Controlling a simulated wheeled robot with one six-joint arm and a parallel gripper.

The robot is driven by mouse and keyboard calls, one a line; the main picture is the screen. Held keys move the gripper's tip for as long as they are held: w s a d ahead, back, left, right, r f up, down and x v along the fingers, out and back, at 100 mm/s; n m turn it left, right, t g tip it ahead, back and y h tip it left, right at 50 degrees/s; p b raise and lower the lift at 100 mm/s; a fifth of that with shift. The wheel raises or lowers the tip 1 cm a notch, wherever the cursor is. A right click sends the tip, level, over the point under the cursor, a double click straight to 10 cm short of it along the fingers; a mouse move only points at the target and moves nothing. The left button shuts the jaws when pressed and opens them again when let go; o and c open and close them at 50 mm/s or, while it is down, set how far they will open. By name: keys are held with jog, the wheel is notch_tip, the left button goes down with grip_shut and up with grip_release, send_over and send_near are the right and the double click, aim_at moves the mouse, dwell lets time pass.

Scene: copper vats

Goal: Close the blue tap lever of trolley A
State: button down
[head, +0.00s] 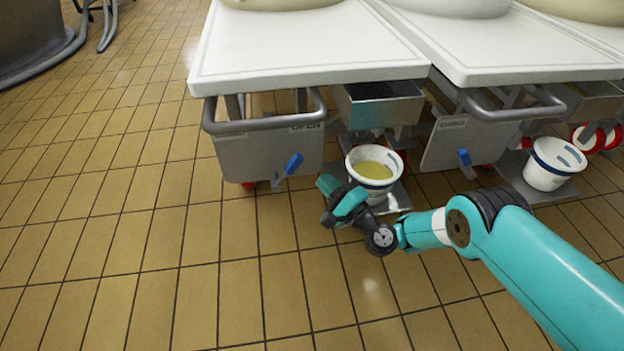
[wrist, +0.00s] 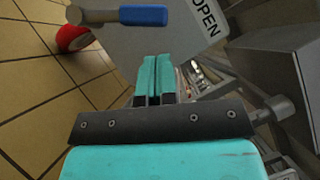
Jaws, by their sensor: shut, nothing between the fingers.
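A blue tap lever (head: 293,163) sticks out low on the front of the left trolley (head: 265,150), tilted up to the right. In the wrist view the same lever (wrist: 143,15) lies across the top on a metal stem, beside a plate marked OPEN (wrist: 205,18). No letter A is readable on either trolley. My gripper (head: 326,184) is to the right of the lever and a little lower in the head view, apart from it. Its teal fingers (wrist: 153,62) are together and empty, pointing toward the trolley below the lever in the wrist view.
A white bucket with yellow liquid (head: 372,172) stands just behind my gripper. A second trolley (head: 455,145) with its own blue lever (head: 464,158) stands to the right, with another white bucket (head: 552,165). A metal handle bar (head: 265,124) juts out above the left lever.

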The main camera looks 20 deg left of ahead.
aim_at(288, 172)
jog(key=shift+b+x, duration=2.75)
jog(key=shift+b, duration=0.4)
jog(key=shift+r, duration=0.15)
jog(key=shift+s+a+r+n+g+p, duration=0.2)
jog(key=shift+n+g+p, duration=0.1)
jog(key=shift+n+p, duration=0.1)
